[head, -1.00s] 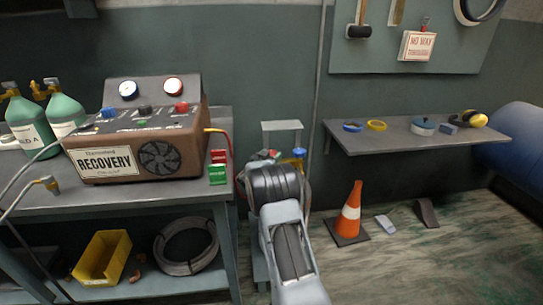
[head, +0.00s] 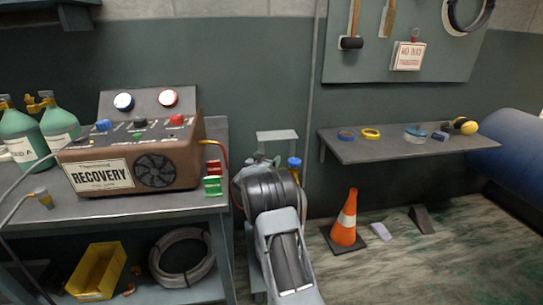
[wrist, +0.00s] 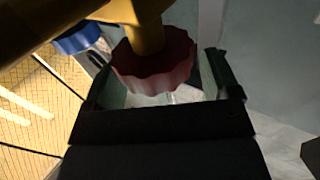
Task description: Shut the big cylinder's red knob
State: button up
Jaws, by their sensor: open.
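The red knob (wrist: 153,62) is a ribbed round cap on a brass valve body (wrist: 145,35) in the wrist view. My gripper (wrist: 165,82) is open, with one finger on the left of the knob and the other on the right. The wrist view does not show whether either finger touches it. A blue knob (wrist: 78,40) is at the upper left, beyond the left finger. In the head view a blue knob (head: 294,162) shows beside my arm, which hides the red knob and most of what stands behind it.
A bench on the left carries the brown recovery machine (head: 130,155) and green cylinders (head: 25,135). A grey wall shelf (head: 380,150) with tape rolls is at the right. An orange cone (head: 346,220) stands on the floor right of my arm.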

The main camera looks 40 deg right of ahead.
jog(key=s+a+r+p, duration=0.2)
jog(key=s+a+r, duration=0.4)
jog(key=s+r, duration=0.4)
jog(key=s, duration=0.2)
jog(key=shift+s+p, duration=0.3)
jog(key=shift+p, duration=0.05)
jog(key=s+a+r+n+t+y+p, duration=0.15)
jog(key=a+r+n+y+p, duration=0.25)
jog(key=a+r+y+p, duration=0.4)
jog(key=a+r+n+t+y+p, duration=0.25)
jog(key=a+r+n+y, duration=0.2)
jog(key=a, duration=0.65)
jog(key=s+a+n+g+y+p, duration=0.1)
jog(key=s+a+g+p, duration=0.1)
jog(key=s, duration=0.5)
jog(key=s+a+r+n+g+y+p, duration=0.1)
jog(key=s+a+g+p, duration=0.1)
jog(key=s+g+p, duration=0.2)
jog(key=s+a+n+g+y+p, duration=0.1)
jog(key=s+a+g+p, duration=0.1)
jog(key=s, duration=0.8)
jog(key=shift+a+r+n+g+p, duration=0.25)
jog(key=shift+a+n+g+p, duration=0.15)
jog(key=shift+g+p, duration=0.35)
